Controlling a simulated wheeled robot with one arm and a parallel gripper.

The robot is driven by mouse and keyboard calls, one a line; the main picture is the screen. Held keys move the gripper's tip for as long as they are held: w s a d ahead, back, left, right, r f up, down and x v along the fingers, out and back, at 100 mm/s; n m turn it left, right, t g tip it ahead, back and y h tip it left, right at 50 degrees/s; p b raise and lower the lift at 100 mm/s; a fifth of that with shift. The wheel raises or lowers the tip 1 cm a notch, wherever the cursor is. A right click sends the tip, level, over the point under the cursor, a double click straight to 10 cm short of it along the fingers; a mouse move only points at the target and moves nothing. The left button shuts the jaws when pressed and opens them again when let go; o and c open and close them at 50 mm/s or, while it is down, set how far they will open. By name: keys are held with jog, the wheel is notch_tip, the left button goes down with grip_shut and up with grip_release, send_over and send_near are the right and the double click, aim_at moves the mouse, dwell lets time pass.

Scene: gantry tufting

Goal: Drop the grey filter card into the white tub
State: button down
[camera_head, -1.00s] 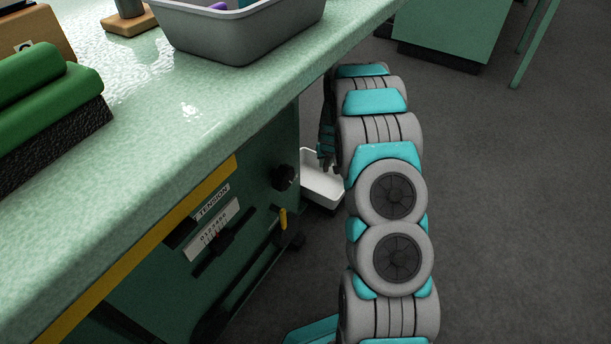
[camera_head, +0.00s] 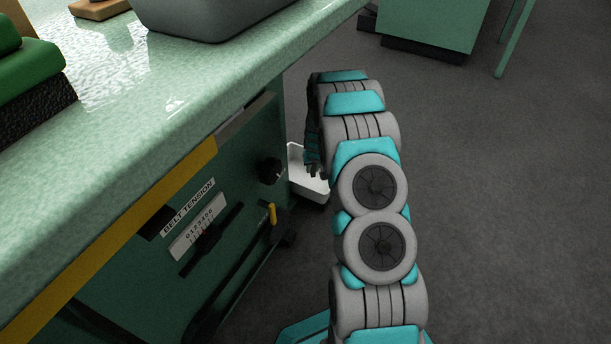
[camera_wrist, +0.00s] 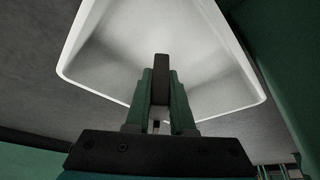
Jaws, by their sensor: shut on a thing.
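The white tub (camera_head: 311,186) stands low beside the green bench, partly hidden behind my arm. In the wrist view the tub (camera_wrist: 213,62) fills the upper middle, with its pale inside showing. My gripper (camera_wrist: 161,92) is shut on the grey filter card (camera_wrist: 161,66), which shows as a narrow dark strip between the two green fingers. The fingers and card overlap the tub's opening in that view. How high they are above it I cannot tell. In the head view my gripper (camera_head: 314,168) points down at the tub, and the card cannot be made out.
The green bench (camera_head: 150,125) runs along the left, with a belt tension panel (camera_head: 195,238), a black knob (camera_head: 270,171) and a yellow lever (camera_head: 272,213) on its side, close to the tub. A grey bin (camera_head: 205,18) sits on top. Open floor (camera_head: 500,200) lies to the right.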

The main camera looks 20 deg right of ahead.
jog(key=c, duration=0.7)
grip_release()
jog(key=shift+r, duration=0.1)
jog(key=shift+p+v, duration=0.55)
jog(key=shift+v, duration=3.25)
jog(key=shift+s, duration=0.1)
